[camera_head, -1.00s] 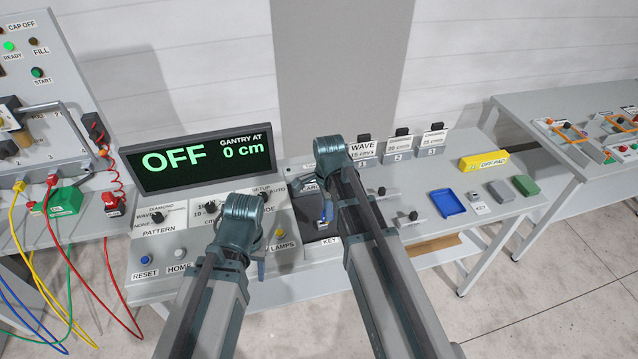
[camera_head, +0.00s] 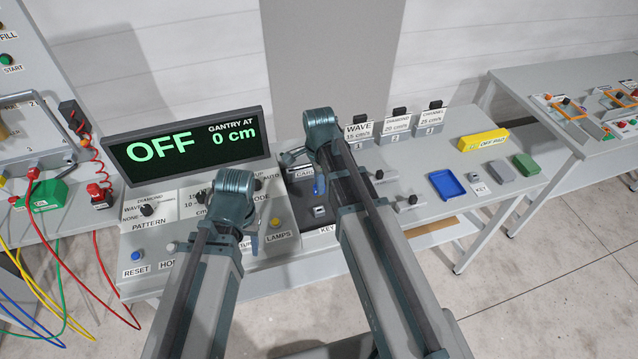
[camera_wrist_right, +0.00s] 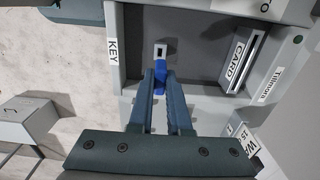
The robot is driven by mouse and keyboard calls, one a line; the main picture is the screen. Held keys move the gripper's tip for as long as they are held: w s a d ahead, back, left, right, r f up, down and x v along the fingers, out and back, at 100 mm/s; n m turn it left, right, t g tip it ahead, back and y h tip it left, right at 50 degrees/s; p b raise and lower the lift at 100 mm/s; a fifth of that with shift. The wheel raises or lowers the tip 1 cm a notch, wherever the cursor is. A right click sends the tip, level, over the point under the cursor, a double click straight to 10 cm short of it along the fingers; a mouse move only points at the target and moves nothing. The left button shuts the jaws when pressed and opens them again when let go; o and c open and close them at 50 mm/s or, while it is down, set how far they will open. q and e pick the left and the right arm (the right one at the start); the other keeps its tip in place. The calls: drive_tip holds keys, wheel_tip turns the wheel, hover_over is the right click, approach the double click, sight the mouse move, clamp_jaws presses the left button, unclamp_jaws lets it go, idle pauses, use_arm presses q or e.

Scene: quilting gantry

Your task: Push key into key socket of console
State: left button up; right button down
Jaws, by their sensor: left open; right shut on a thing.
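My right gripper (camera_wrist_right: 160,78) is shut on the blue key (camera_wrist_right: 160,70). The key also shows in the head view (camera_head: 318,186), below my right wrist. The key socket (camera_wrist_right: 160,49), a small pale block with a dark slot, sits in a dark recess of the console (camera_head: 150,236) by the KEY label. It also shows in the head view (camera_head: 320,211). There the key appears apart from the socket. In the right wrist view the key's end overlaps the near side of the socket. My left gripper (camera_head: 252,241) is open over the console's lamp area, partly hidden by its wrist.
A card slot (camera_wrist_right: 240,62) stands beside the socket in the recess. The OFF display (camera_head: 188,147) rises behind the console. Cards stand at the back; a blue tray (camera_head: 447,186) and a yellow block (camera_head: 484,140) lie right. Cables hang at the left.

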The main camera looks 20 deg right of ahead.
drive_tip(key=shift+f+b, duration=2.4)
drive_tip(key=shift+f, duration=0.2)
drive_tip(key=shift+f+b, duration=1.4)
drive_tip(key=shift+f, duration=0.05)
drive_tip(key=c, duration=0.8)
unclamp_jaws()
drive_tip(key=shift+r, duration=0.1)
wheel_tip(320, 180, up, 14)
drive_tip(key=p, duration=1.4)
drive_tip(key=shift+f, duration=0.2)
drive_tip(key=s+a+f+n+b, duration=0.3)
drive_tip(key=s+n, duration=0.1)
drive_tip(key=n, duration=0.3)
drive_tip(key=s+a+f+n+b, duration=0.4)
drive_tip(key=s+n, duration=0.1)
drive_tip(key=n, duration=0.2)
drive_tip(key=s+a+f+n+h+b, duration=0.1)
drive_tip(key=s+a+f+n+b, duration=0.2)
drive_tip(key=n, duration=0.4)
drive_tip(key=shift+s+a+f+b, duration=0.15)
drive_tip(key=shift+s+b, duration=0.1)
drive_tip(key=shift+s, duration=0.35)
drive_tip(key=shift+s+a+f+b, duration=0.15)
drive_tip(key=shift+s+b, duration=0.1)
drive_tip(key=shift+s, duration=0.3)
